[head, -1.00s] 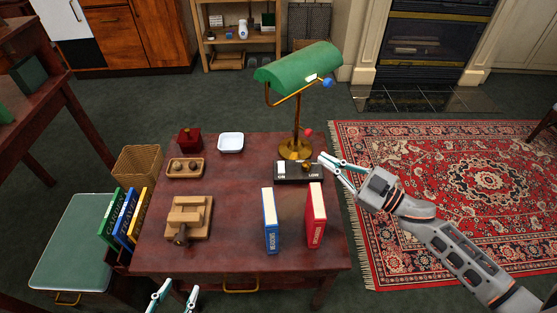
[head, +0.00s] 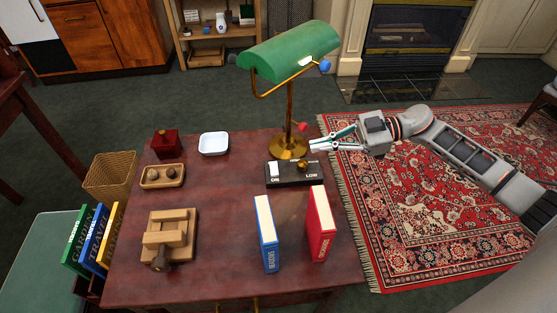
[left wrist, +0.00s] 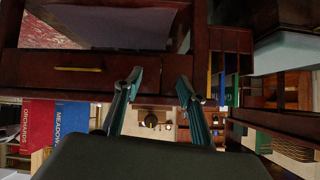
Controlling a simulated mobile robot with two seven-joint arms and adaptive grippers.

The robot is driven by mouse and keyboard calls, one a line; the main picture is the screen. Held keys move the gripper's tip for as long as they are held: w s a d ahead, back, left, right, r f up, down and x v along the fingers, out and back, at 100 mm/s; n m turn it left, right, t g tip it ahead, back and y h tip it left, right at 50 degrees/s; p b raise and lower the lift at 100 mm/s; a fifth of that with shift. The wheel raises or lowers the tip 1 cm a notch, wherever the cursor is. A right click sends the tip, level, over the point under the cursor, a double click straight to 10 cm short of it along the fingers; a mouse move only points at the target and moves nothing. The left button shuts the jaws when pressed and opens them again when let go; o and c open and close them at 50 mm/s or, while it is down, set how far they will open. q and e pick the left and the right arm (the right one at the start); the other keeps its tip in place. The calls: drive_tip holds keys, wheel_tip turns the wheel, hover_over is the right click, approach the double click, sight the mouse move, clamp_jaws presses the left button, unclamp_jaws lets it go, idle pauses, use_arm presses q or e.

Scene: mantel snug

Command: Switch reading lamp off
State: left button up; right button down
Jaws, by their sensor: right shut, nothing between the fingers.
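The reading lamp (head: 290,52) stands at the back right of the desk, with a green shade, brass stem and round brass base. A blue ball (head: 325,66) hangs by the shade, and a red ball (head: 302,127) shows low beside the stem. A black control box (head: 292,180) in front of the base carries a white rocker (head: 274,170) by "ON" and a brass knob (head: 303,165) by "LOW". My right gripper (head: 314,145) is shut and empty, its tips just right of the lamp base, behind the knob. My left gripper (left wrist: 158,92) is open and empty in the left wrist view.
A blue book (head: 267,235) and a red book (head: 321,225) stand in front of the box. A white dish (head: 213,144), red box (head: 165,144), wooden tray (head: 162,177) and wooden press (head: 167,238) occupy the desk's left. The desk's middle is clear.

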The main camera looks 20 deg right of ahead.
drive_tip(key=b, duration=0.1)
hover_over(281, 169)
drive_tip(key=s, duration=0.1)
wheel_tip(281, 169, down, 3)
drive_tip(key=shift+s+d+r, duration=0.1)
drive_tip(key=shift+r, duration=0.1)
drive_tip(key=f, duration=0.1)
drive_tip(key=f+b, duration=0.1)
drive_tip(key=shift+w+a+f, duration=0.2)
drive_tip(key=shift+f, duration=0.15)
drive_tip(key=shift+w+d+f+b, duration=0.15)
drive_tip(key=shift+w+f+b, duration=0.1)
drive_tip(key=shift+f+b, duration=0.3)
use_arm(q)
drive_tip(key=d, duration=0.1)
drive_tip(key=w+d+r, duration=0.1)
drive_tip(key=d+r+h, duration=0.1)
drive_tip(key=shift+w+n+t, duration=0.25)
drive_tip(key=shift+n+t, duration=0.15)
